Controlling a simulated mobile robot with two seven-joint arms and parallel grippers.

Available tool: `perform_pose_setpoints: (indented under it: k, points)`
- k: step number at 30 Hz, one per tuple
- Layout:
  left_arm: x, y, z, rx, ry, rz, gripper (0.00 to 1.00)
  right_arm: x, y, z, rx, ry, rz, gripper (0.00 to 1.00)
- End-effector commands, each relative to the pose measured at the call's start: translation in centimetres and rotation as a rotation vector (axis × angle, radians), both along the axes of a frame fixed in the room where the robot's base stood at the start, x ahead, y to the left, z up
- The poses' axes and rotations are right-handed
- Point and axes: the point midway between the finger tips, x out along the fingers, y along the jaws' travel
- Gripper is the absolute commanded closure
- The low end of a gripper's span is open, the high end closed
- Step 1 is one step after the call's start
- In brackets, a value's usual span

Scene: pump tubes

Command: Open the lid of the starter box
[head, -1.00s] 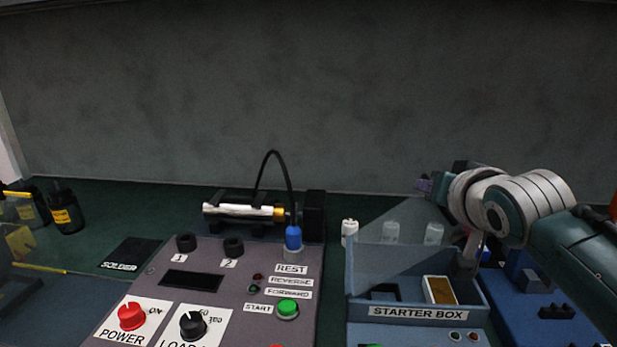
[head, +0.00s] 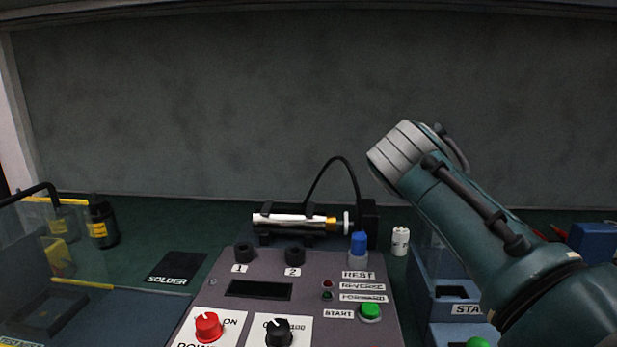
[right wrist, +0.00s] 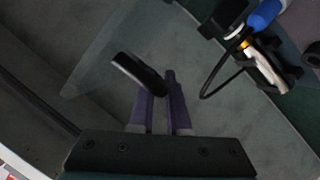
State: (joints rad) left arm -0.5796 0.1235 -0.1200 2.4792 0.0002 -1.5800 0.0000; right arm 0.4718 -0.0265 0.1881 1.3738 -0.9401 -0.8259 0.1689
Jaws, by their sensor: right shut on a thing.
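The starter box (head: 452,309) is at the right in the head view, mostly hidden behind my right arm. Only its left part and the start of its label show, with an open compartment visible. Its clear lid stands raised in the right wrist view (right wrist: 108,48), where it is a faint see-through panel with a dark handle (right wrist: 138,73). My right gripper (right wrist: 155,85) has purple fingers shut on this dark handle. In the head view the right gripper is hidden behind its own arm. My left gripper is not in view.
A grey control panel (head: 225,272) with knobs and a green button stands left of the box. Behind it lie a silver cylinder (head: 290,221) and a black looped cable (head: 334,160). A white bottle (head: 400,241) stands between panel and box. The back wall is close.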

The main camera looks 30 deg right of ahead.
Motion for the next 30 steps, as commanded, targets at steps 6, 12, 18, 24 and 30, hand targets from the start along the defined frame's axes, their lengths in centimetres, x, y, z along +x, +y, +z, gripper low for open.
perform_pose_setpoints:
  k: [6,12,18,24,30]
  points:
    - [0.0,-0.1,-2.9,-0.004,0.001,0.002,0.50,1.0,1.6,-1.3,-0.085,0.057,-0.002,1.00]
    - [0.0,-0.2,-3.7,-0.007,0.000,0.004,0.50,1.4,2.3,-1.5,-0.122,0.083,-0.003,1.00]
    - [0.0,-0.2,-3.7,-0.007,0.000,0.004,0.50,1.5,2.5,-1.5,-0.132,0.091,-0.005,1.00]
    - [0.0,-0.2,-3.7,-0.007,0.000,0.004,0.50,1.4,2.4,-1.5,-0.131,0.093,-0.006,1.00]
    - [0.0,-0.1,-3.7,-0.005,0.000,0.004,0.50,1.4,2.4,-1.5,-0.132,0.091,-0.005,0.72]
